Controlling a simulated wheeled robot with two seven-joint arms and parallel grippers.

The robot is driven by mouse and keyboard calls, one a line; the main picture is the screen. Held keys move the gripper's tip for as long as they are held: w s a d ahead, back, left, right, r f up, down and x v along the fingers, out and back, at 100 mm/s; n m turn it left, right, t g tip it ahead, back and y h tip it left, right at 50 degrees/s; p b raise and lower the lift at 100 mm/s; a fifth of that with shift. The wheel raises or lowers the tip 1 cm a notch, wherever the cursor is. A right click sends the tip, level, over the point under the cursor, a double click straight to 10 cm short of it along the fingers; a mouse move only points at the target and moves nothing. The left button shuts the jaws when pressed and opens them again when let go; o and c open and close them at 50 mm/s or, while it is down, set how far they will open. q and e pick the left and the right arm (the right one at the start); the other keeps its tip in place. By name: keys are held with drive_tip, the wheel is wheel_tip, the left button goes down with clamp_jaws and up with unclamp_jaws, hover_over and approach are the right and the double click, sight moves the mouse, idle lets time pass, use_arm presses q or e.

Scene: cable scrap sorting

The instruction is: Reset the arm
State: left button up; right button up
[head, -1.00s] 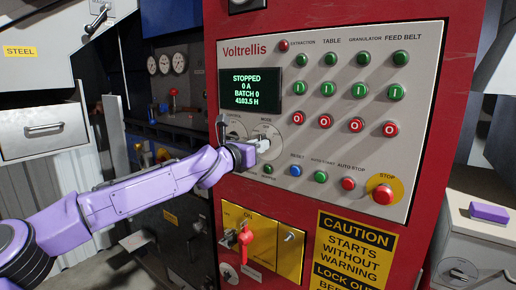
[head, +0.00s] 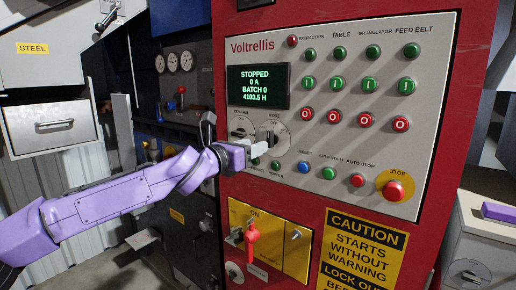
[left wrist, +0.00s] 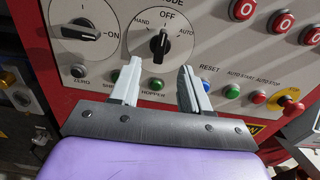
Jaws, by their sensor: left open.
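My left gripper (head: 258,148) is at the lower left of the red cabinet's grey control panel (head: 440,120). In the left wrist view its two pale fingers (left wrist: 162,82) are spread apart with nothing between them. The black MODE knob (left wrist: 161,42) shows just beyond the fingertips, its white pointer up at OFF. In the head view the fingers are close to the MODE dial (head: 275,132); whether they touch it I cannot tell. The CONTROL knob (left wrist: 78,32) points right, toward ON. My right gripper is not in view.
The panel display (head: 259,86) reads STOPPED, 0 A. A blue RESET button (head: 304,168) and a red STOP button (head: 393,190) sit right of the gripper. Below is a yellow plate with a red switch (head: 251,240). A drawer cabinet (head: 55,125) stands left.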

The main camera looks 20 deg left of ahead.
use_arm(q)
drive_tip(key=shift+s+a, duration=0.1)
drive_tip(key=shift+s, duration=0.2)
drive_tip(key=s+d+f+m+g+y, duration=0.1)
drive_tip(key=d+f+m+g+y, duration=0.2)
drive_tip(key=f, duration=0.8)
drive_tip(key=s+d+f+m+g, duration=0.15)
drive_tip(key=f+m, duration=0.35)
drive_tip(key=f, duration=0.5)
drive_tip(key=s+d+f+m+g+y, duration=0.1)
drive_tip(key=s+f+m, duration=0.25)
drive_tip(key=f, duration=0.65)
drive_tip(key=s+d+f+m+g+y, duration=0.1)
drive_tip(key=s+f+m+g, duration=0.3)
drive_tip(key=f, duration=0.7)
drive_tip(key=s+a+f+m+g+y, duration=0.1)
drive_tip(key=s+a+f+m, duration=0.2)
drive_tip(key=s+f, duration=0.5)
drive_tip(key=s+a+f+m+y, duration=0.1)
drive_tip(key=s+a+f+m, duration=0.2)
drive_tip(key=s+f, duration=0.5)
drive_tip(key=s+a+f+m+g+y, duration=0.1)
drive_tip(key=s+a+m, duration=0.1)
drive_tip(key=s+a, duration=0.3)
drive_tip(key=s+a+f+m+g+y, duration=0.1)
drive_tip(key=s+a, duration=0.4)
drive_tip(key=s, duration=0.7)
drive_tip(key=shift+f+m+g+y, duration=0.3)
drive_tip(key=shift+f+m+g, duration=0.25)
drive_tip(key=shift+f+g, duration=0.1)
